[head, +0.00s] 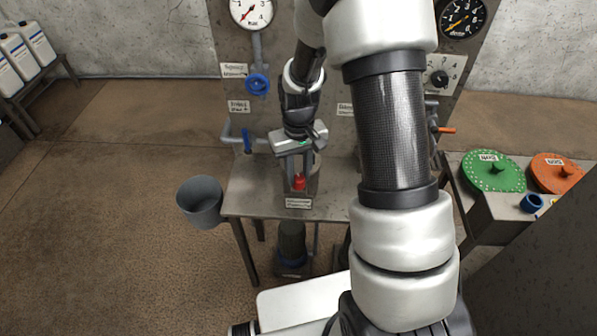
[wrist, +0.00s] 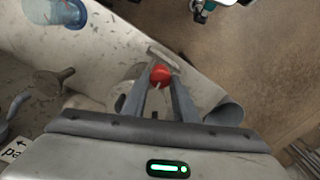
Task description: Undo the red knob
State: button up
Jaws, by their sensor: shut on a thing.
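The red knob (head: 299,183) sits low on the front of a grey metal housing on the bench, just above a small label. My gripper (head: 298,178) reaches down over it from above, fingers pointing down. In the wrist view the red knob (wrist: 160,74) shows between the tips of my two fingers (wrist: 161,80), with a thin pale stem below it. The fingers are shut on the knob. Part of the knob is hidden by the fingers in the head view.
A blue valve wheel (head: 258,84) and a blue lever (head: 247,140) are on the panel left of my gripper. Green (head: 493,171) and orange (head: 556,172) lids lie at the right. The floor at left is clear.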

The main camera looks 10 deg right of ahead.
jog(key=o, duration=1.1)
jog(key=shift+c, duration=0.2)
jog(key=shift+r, duration=0.1)
notch_tip(320, 180, up, 17)
jog(key=p, duration=0.1)
jog(key=shift+r, duration=0.15)
notch_tip(320, 180, up, 11)
jog(key=t+p, duration=0.2)
jog(key=p, duration=0.1)
send_over(298, 177)
jog(key=s, duration=0.6)
jog(key=s+r+t+p, duration=0.1)
jog(key=s+r, duration=0.2)
jog(key=s, duration=0.3)
jog(key=s+r+m+t+p, duration=0.1)
jog(key=s+r+t+p, duration=0.1)
jog(key=s+r, duration=0.2)
jog(key=shift+s+d+r+t, duration=0.15)
jog(key=shift+s+t, duration=0.15)
jog(key=shift+s, duration=1.3)
